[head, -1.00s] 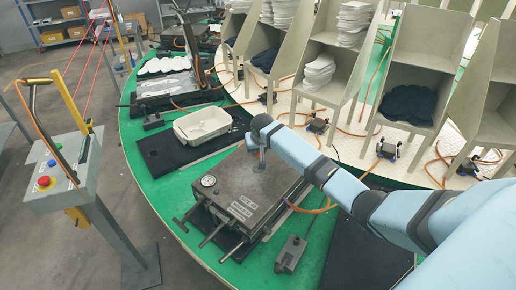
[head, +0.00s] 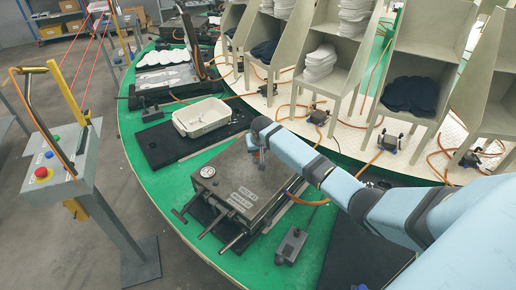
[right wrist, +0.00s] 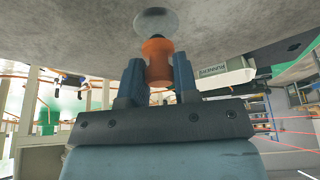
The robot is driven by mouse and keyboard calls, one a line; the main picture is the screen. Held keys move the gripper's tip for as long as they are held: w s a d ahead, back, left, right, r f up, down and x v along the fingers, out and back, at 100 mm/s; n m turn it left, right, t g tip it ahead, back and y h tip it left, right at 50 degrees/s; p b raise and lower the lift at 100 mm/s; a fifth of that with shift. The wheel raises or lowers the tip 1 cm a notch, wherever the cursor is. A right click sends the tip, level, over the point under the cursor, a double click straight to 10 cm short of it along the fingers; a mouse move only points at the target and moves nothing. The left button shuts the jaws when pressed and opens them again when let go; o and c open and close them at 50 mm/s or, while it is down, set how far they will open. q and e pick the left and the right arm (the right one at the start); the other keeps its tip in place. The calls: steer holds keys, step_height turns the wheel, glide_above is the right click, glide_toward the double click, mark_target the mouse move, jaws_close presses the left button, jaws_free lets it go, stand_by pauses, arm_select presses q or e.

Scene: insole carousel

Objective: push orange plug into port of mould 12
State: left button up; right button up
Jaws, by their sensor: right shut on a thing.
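The mould (head: 230,190) is a dark grey closed block with a round gauge (head: 208,172) and a label on its lid that I cannot read for certain. My right gripper (head: 259,156) is over the lid's far part, pointing down. In the right wrist view the right gripper (right wrist: 158,82) is shut on the orange plug (right wrist: 157,62), one finger on each side. The plug's narrow end is at a pale round port (right wrist: 156,22) in the grey surface. I cannot tell how deep it sits. In the head view the plug is mostly hidden. My left gripper is out of view.
A white tray (head: 202,117) stands on a black mat beyond the mould. A small grey box (head: 291,246) lies on the green carousel (head: 175,180) at the mould's right. Chair-like shelves (head: 325,60) stand behind. A control post (head: 60,165) stands at the left.

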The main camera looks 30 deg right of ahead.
steer(key=shift+f, duration=0.7)
steer(key=shift+f+b, duration=0.3)
steer(key=shift+b, duration=0.05)
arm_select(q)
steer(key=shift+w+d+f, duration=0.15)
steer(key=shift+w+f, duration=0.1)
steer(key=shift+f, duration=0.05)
arm_select(e)
steer(key=shift+f, duration=0.15)
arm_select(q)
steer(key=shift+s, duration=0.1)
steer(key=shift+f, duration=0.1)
arm_select(e)
steer(key=o, duration=1.1)
arm_select(q)
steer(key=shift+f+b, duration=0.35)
steer(key=shift+b, duration=0.2)
arm_select(e)
steer(key=v, duration=1.3)
steer(key=shift+s+r, duration=0.15)
steer(key=shift+r, duration=0.25)
